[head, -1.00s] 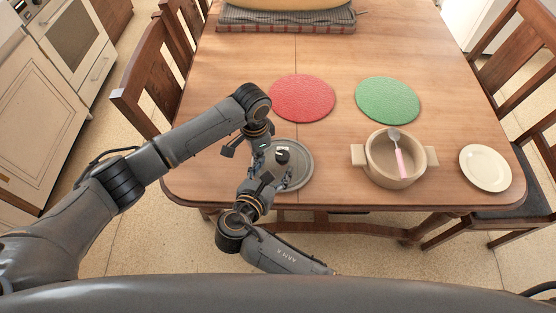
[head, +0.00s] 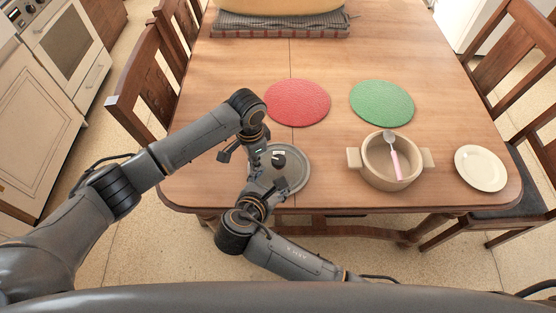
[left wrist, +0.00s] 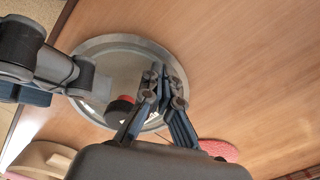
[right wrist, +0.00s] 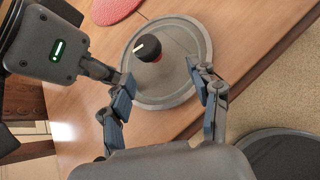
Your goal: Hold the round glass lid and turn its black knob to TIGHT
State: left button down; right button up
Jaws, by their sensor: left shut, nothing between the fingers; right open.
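The round glass lid (head: 297,176) lies flat near the table's front edge. Its black knob (head: 278,160) has a white mark on top and a red base, clearest in the right wrist view (right wrist: 148,47). No TIGHT lettering is readable. My left gripper (left wrist: 160,68) is shut and empty, above the lid beside the knob. My right gripper (right wrist: 161,74) is open at the near part of the lid, its fingers spread to either side in the right wrist view. Whether they touch the rim I cannot tell. My arms partly hide the lid's left side in the head view.
A red mat (head: 297,102) and a green mat (head: 382,103) lie behind the lid. A beige pot (head: 367,178) with a pink-handled spoon (head: 395,160) and a cream plate (head: 481,168) stand to the right. The table between lid and pot is clear.

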aim_at(279, 160)
jog(key=shift+w+d+f+m+g+y, duration=0.15)
jog(key=shift+d+m+g+y, duration=0.15)
jog(key=shift+m+g, duration=0.25)
jog(key=shift+w+d+m+g+y, duration=0.1)
jog(key=shift+d+m+g+y, duration=0.2)
jog(key=shift+m+g, duration=0.2)
jog(key=shift+w+d+m+g, duration=0.2)
jog(key=shift+d+m+g, duration=0.1)
jog(key=shift+m+g, duration=0.25)
jog(key=w+d+r+m+g+y, duration=0.1)
jog(key=w+m, duration=0.1)
jog(key=w+d+r+m+g+y, duration=0.1)
jog(key=w+d+m+g, duration=0.1)
jog(key=shift+d+r+m+g+y, duration=0.15)
jog(key=shift+r+m+g+y, duration=0.15)
jog(key=shift+r+y, duration=0.1)
notch_tip(279, 160, up, 7)
jog(key=w+d+m+g+y, duration=0.2)
jog(key=m+g+y, duration=0.1)
jog(key=m+y, duration=0.1)
jog(key=shift+m, duration=0.3)
jog(key=x, duration=1.1)
jog(key=shift+s+a+f, duration=0.1)
jog(key=shift+a, duration=0.35)
jog(key=shift+c, duration=0.2)
jog(key=c, duration=1.1)
